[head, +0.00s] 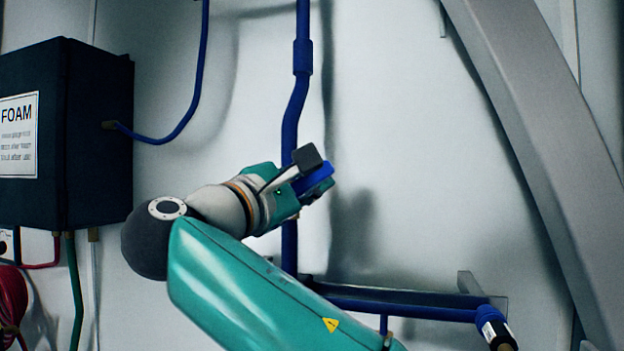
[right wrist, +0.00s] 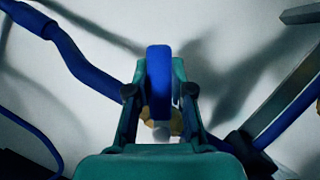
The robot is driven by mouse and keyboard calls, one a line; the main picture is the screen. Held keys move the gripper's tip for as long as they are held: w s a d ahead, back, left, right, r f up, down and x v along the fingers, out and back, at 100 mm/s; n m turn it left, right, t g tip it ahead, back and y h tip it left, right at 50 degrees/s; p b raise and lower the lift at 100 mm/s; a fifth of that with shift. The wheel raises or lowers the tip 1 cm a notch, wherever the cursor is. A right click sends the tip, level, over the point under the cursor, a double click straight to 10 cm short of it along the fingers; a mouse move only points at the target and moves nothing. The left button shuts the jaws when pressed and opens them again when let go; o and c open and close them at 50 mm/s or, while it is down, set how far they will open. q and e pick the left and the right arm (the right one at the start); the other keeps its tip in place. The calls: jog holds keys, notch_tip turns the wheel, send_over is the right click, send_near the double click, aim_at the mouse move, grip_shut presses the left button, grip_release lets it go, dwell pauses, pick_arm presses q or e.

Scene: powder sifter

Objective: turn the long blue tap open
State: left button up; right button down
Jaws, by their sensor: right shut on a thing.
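The long blue tap (head: 317,179) shows as a blue handle at the fingertips of my right gripper (head: 308,173), in front of the vertical blue pipe (head: 294,110). In the right wrist view the tap handle (right wrist: 159,82) stands upright between the two fingers of my right gripper (right wrist: 159,100). The gripper is shut on it. A brass-coloured part (right wrist: 174,123) shows just behind the handle's lower end. My gripper hides the rest of the tap in the head view. My left gripper is not in view.
A black FOAM box (head: 100,140) hangs on the wall at the left, with a thin blue hose (head: 190,112) leaving it. A grey slanted beam (head: 540,150) stands at the right. A horizontal blue pipe (head: 400,309) runs low along a dark bracket.

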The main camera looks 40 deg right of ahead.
jog(key=n+p, duration=0.1)
jog(key=r+n+p, duration=0.1)
jog(key=shift+w+a+r+n+t, duration=0.15)
jog(key=shift+w+n+t, duration=0.15)
jog(key=shift+t, duration=0.1)
jog(key=n, duration=0.1)
jog(key=n+t+p, duration=0.1)
jog(key=shift+w+a+r+n+h+p, duration=0.2)
jog(key=shift+w+n+h+p, duration=0.1)
jog(key=shift+w+n, duration=0.1)
jog(key=c, duration=1)
grip_release()
jog(key=v, duration=1.2)
jog(key=shift+f, duration=0.2)
